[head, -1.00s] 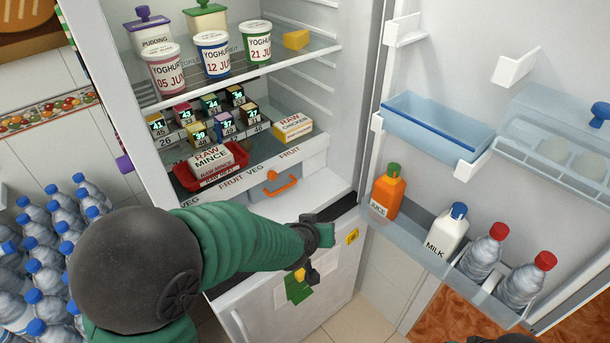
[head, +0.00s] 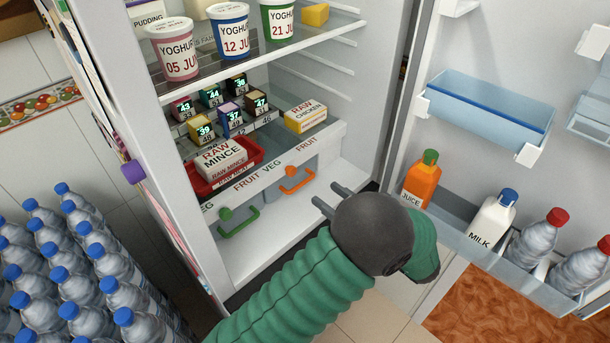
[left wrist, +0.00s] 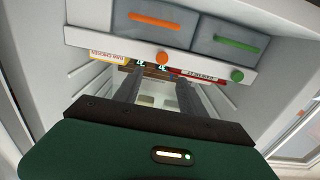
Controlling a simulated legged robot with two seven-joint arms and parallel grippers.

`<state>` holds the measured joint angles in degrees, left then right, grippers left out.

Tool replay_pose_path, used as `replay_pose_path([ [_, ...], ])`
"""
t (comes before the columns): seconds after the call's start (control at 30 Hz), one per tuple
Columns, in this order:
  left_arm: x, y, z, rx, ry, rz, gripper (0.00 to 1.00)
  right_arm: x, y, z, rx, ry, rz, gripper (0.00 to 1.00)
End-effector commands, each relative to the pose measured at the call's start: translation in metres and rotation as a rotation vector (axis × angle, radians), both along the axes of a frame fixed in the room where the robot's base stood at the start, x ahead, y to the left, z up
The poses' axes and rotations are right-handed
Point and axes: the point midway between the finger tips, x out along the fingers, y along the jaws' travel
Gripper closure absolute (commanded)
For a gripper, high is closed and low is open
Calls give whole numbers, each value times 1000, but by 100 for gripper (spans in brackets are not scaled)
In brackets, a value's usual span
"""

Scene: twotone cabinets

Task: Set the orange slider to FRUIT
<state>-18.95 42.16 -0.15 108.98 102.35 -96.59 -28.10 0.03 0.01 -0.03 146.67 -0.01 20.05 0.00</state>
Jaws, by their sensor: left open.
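The orange slider knob (head: 290,171) sits on the lower edge of the label strip, below and between its VEG and FRUIT words. It also shows in the left wrist view (left wrist: 162,57), where the scene is upside down. An orange drawer handle (head: 299,182) is just below it. The right-hand FRUIT label (head: 307,143) is to the knob's upper right. My left gripper (head: 333,198) is open and empty, in front of the fridge and to the lower right of the knob, apart from it. In the left wrist view its two fingers (left wrist: 156,92) point towards the strip.
Raw mince (head: 221,160) and raw chicken (head: 305,115) lie on the shelf above. The open door's rack holds juice (head: 422,180) and milk (head: 491,219). Bottles stand at left.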

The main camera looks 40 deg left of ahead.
Motion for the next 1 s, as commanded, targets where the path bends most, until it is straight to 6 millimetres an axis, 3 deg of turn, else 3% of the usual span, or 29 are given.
replay_pose_path([
  [0.2,4,59,0,-1,1,5,52,0,0,0,0,0,1,100],
  [0.4,8,89,2,2,0,1,52,0,0,0,0,0,1,100],
  [0.77,8,99,1,1,0,0,53,0,0,0,0,0,1,100],
  [1.0,8,99,1,0,0,0,85,0,0,0,0,0,1,100],
])
